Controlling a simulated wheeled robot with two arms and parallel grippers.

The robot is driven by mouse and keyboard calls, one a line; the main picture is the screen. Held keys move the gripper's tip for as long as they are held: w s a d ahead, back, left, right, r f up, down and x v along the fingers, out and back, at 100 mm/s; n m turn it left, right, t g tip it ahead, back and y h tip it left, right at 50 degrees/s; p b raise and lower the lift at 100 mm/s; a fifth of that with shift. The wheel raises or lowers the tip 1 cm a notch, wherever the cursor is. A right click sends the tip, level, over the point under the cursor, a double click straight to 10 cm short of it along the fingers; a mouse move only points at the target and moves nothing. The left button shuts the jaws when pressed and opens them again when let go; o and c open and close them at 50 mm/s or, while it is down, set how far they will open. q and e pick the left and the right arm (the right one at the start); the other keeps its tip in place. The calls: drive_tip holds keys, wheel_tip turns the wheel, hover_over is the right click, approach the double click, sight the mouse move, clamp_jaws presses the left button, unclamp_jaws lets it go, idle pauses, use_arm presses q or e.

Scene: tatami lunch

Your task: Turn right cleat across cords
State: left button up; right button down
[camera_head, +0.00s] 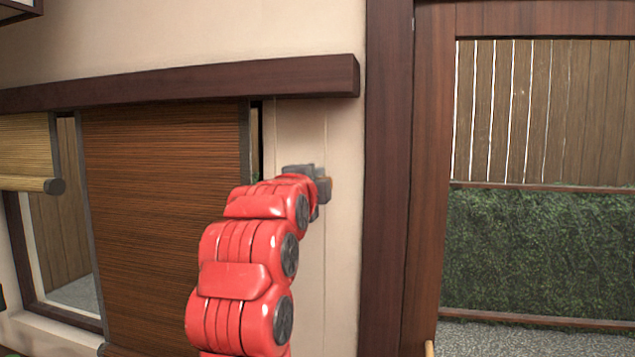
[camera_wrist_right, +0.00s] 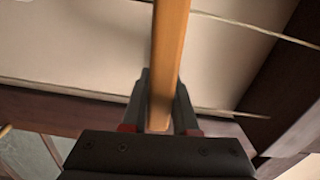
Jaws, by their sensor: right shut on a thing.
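The right cleat is a light wooden bar (camera_wrist_right: 171,50). In the right wrist view it stands between the two dark fingers of my right gripper (camera_wrist_right: 160,108), which is shut on it. In the head view only a small brown bit of the cleat (camera_head: 326,184) shows past my right gripper (camera_head: 316,182), at the wall. Thin pale cords (camera_wrist_right: 255,27) run across the wrist view on both sides of the bar, at a steep angle to it. In the head view a cord (camera_head: 325,260) hangs down the wall. My left gripper is out of view.
A brown woven blind (camera_head: 160,190) hangs left of my right arm, and a straw blind (camera_head: 28,150) is further left. A dark beam (camera_head: 180,83) runs above. A dark wooden post (camera_head: 385,180) stands close on the right, beside an opening onto a hedge (camera_head: 540,250).

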drive_tip(key=shift+f+m, duration=0.2)
drive_tip(key=shift+m, duration=0.3)
drive_tip(key=shift+f, duration=0.1)
drive_tip(key=c, duration=0.7)
unclamp_jaws()
drive_tip(key=b+v, duration=0.4)
drive_tip(key=v, duration=1.3)
drive_tip(key=shift+s, duration=0.2)
